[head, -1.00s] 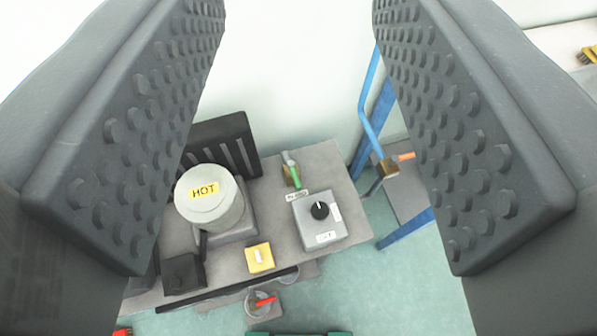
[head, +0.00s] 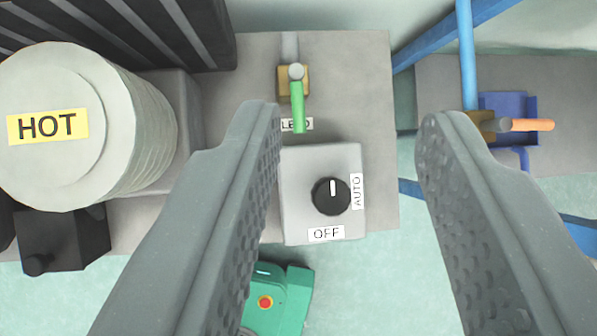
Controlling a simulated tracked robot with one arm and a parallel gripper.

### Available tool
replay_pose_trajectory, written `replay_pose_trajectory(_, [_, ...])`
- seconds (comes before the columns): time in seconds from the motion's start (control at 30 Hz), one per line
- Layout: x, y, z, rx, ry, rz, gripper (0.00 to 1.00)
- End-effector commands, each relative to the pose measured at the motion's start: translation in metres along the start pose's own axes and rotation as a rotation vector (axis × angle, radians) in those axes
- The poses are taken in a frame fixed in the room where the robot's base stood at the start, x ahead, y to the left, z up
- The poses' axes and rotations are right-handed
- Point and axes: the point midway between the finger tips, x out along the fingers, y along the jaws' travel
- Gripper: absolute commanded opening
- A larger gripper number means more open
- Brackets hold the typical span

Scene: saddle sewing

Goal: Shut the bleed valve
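A small valve (head: 292,78) with a brass body and a green lever (head: 298,107) sits on the grey bench, at the end of a short grey pipe. The lever points toward the bottom of the picture, in line with the pipe. It partly covers a white label (head: 308,124), of which only some letters show, seemingly from "BLEED". My gripper (head: 352,118) is open and empty. Its left fingertip is just left of and below the lever, and its right fingertip is well to the right. Whether the finger touches anything cannot be told.
A grey box (head: 340,228) with a black knob (head: 331,196), marked AUTO and OFF, lies between the fingers. A pot marked HOT (head: 150,140) stands left. A second valve (head: 484,122) with an orange lever (head: 532,125) on a blue pipe (head: 466,50) is near the right finger.

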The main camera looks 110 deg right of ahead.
Motion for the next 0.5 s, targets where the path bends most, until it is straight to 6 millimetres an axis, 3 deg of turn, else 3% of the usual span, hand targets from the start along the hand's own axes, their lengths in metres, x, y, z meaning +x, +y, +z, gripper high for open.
replay_pose_trajectory(0.03, [0.024, -0.006, 0.016, -0.021, -0.049, -0.01, 0.37])
replay_pose_trajectory(0.1, [0.051, -0.014, 0.036, -0.049, -0.102, -0.021, 0.37])
replay_pose_trajectory(0.2, [0.079, -0.023, 0.06, -0.081, -0.161, -0.035, 0.37])
replay_pose_trajectory(0.3, [0.098, -0.028, 0.078, -0.103, -0.203, -0.045, 0.37])
replay_pose_trajectory(0.5, [0.112, -0.032, 0.09, -0.119, -0.23, -0.052, 0.37])
